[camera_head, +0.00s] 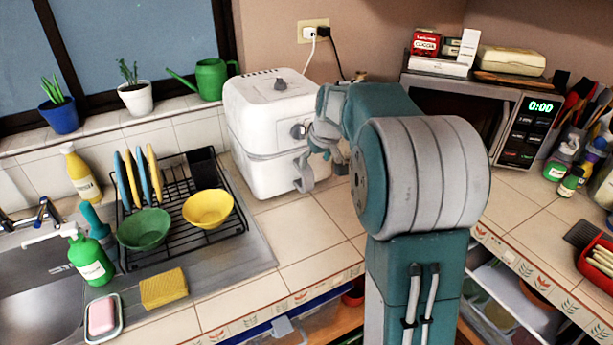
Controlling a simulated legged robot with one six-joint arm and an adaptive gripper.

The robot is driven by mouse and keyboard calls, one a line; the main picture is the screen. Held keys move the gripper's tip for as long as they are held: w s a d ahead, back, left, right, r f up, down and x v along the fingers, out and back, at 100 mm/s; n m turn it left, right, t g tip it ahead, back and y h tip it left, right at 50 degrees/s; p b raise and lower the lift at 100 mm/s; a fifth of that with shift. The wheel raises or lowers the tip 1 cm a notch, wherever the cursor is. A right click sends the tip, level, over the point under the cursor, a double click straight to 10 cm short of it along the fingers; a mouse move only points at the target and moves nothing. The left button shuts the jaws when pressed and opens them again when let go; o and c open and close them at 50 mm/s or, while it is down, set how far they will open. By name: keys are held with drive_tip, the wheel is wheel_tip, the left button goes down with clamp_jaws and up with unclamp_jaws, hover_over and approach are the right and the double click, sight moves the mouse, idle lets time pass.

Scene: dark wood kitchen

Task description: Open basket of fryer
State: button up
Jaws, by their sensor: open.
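The fryer (262,105) is a white box-shaped appliance on the tiled counter, left of my arm. Its basket front (268,178) is the lower part, with a grey handle (304,172) sticking out toward the lower right. The basket looks closed against the body. A grey knob (299,131) sits on the front above the handle. My gripper (342,158) is open and empty beside the fryer's front, just right of the handle and slightly above it. My arm hides part of the gripper and of the counter behind. I cannot tell whether a finger touches the handle.
A dish rack (182,222) with a green bowl (145,229) and a yellow bowl (208,208) stands left of the fryer. A microwave (515,120) stands at the right. The tiled counter (300,232) in front of the fryer is clear.

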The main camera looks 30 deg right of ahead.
sight(309, 177)
drive_tip(key=x, duration=0.9)
drive_tip(key=shift+f, duration=0.3)
clamp_jaws()
